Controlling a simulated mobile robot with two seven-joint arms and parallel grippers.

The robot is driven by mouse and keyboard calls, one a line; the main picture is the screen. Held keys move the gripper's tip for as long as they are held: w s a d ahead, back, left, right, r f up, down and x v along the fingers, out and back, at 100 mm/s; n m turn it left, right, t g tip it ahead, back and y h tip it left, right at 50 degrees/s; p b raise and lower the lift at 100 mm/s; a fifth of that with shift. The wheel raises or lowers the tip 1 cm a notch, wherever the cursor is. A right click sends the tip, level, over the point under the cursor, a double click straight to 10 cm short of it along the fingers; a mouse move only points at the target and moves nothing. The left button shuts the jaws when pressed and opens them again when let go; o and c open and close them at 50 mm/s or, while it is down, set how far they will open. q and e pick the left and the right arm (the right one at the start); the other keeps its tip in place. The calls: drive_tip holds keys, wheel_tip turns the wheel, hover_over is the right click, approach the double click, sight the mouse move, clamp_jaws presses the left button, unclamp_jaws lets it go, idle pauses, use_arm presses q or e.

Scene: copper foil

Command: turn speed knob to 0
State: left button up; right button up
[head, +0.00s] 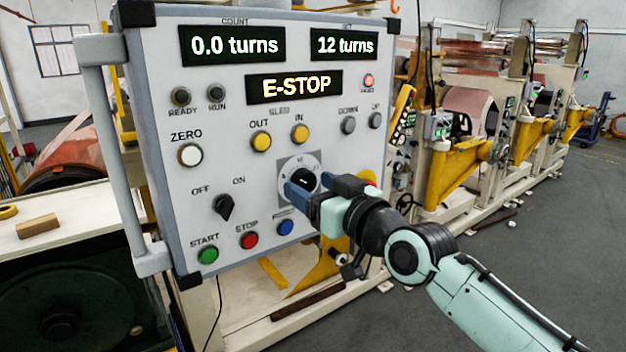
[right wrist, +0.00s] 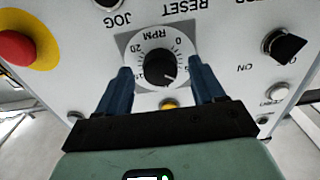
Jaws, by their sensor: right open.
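The speed knob (head: 305,180) is a black round knob on a white numbered dial on the front of the grey control panel (head: 225,120). In the right wrist view the knob (right wrist: 159,66) sits under the letters RPM, with 0 and 20 printed on the dial, upside down. Its light pointer mark faces the lower right there, away from the 0. My right gripper (head: 304,190) is open, with its blue fingers on either side of the knob. In the right wrist view the fingers (right wrist: 161,72) show gaps to the knob. My left gripper is out of view.
A black OFF/ON switch (head: 223,207) and a yellow-ringed red button (head: 367,178) flank the dial. START (head: 208,255), STOP (head: 249,240) and a blue button (head: 286,227) lie below. The display (head: 294,86) reads E-STOP. A grey handle (head: 112,150) borders the panel's left.

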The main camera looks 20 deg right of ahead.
drive_tip(key=shift+w+a, duration=0.1)
drive_tip(key=shift+w, duration=0.2)
drive_tip(key=shift+s, duration=0.1)
drive_tip(key=c, duration=1.1)
drive_tip(key=shift+o, duration=0.2)
